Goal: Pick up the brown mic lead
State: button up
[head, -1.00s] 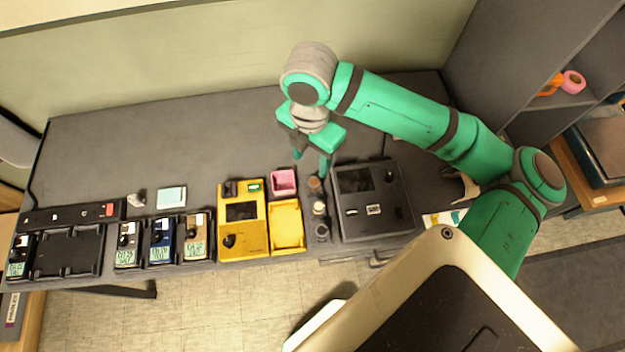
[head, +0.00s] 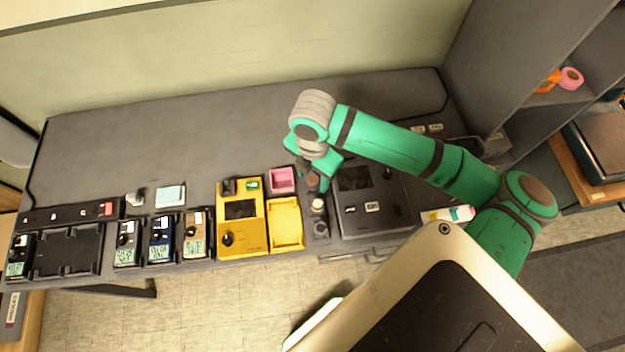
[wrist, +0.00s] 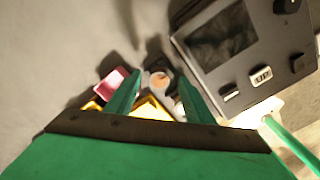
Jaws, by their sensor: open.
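The brown mic lead (head: 313,181) appears as a small round brown-topped piece at the back of a short column between the yellow unit and the dark console. In the wrist view its round top (wrist: 159,79) shows between my fingertips, with a pale area around it. My gripper (head: 312,176) is open, pointing down at the brown piece and partly covering it. In the wrist view the two green fingers (wrist: 160,86) stand apart on either side of it. I cannot tell how high the tips are above it.
A white-topped piece (head: 318,204) and a dark one (head: 321,229) sit in front in the same column. A pink tray (head: 283,180) and yellow tray (head: 286,224) stand close left, the dark console (head: 372,200) close right. The table (head: 220,130) behind is clear.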

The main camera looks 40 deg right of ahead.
jog(key=shift+w, duration=0.15)
grip_shut()
